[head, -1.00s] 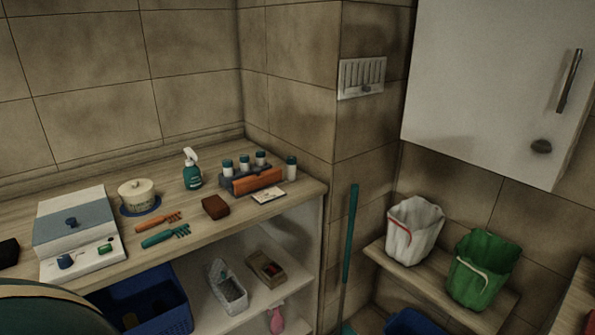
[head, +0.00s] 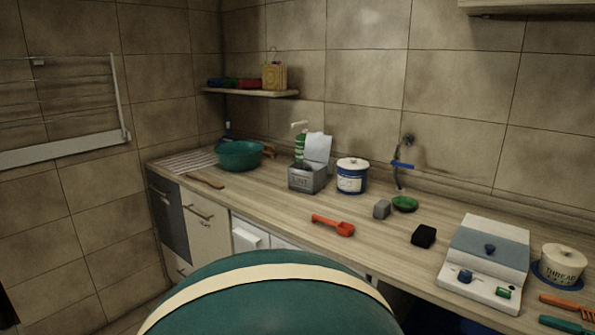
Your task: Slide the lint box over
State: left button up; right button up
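The lint box (head: 306,181) is a grey box with lettering on its front, standing on the wooden counter in the head view. Its pale lid (head: 317,149) stands raised at the back. A green bottle with a white top (head: 300,146) shows just behind its left side. A white and blue lidded tin (head: 351,176) stands to its right, a small gap apart. Neither of my grippers is in view.
A teal basin (head: 239,155) stands left of the box, with a wooden stick (head: 205,180) before it. A red scoop (head: 333,225), grey block (head: 381,209), green dish (head: 404,203), black block (head: 423,236) and white appliance (head: 485,262) lie to the right. The counter front is partly clear.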

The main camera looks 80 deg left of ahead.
aim_at(310, 183)
jog(key=u, duration=2.55)
jog(key=z, duration=0.35)
jog(key=i+j+z, duration=0.1)
jog(key=z, duration=0.3)
jog(key=j+z, duration=0.6)
jog(key=z, duration=0.2)
jog(key=j+z, duration=0.25)
jog(key=j, duration=0.3)
jog(key=k+j+z, duration=0.2)
jog(key=j, duration=0.35)
jog(key=k+j, duration=0.1)
jog(key=j, duration=0.45)
jog(key=j+z, duration=0.15)
jog(key=j, duration=0.4)
jog(key=k, duration=0.05)
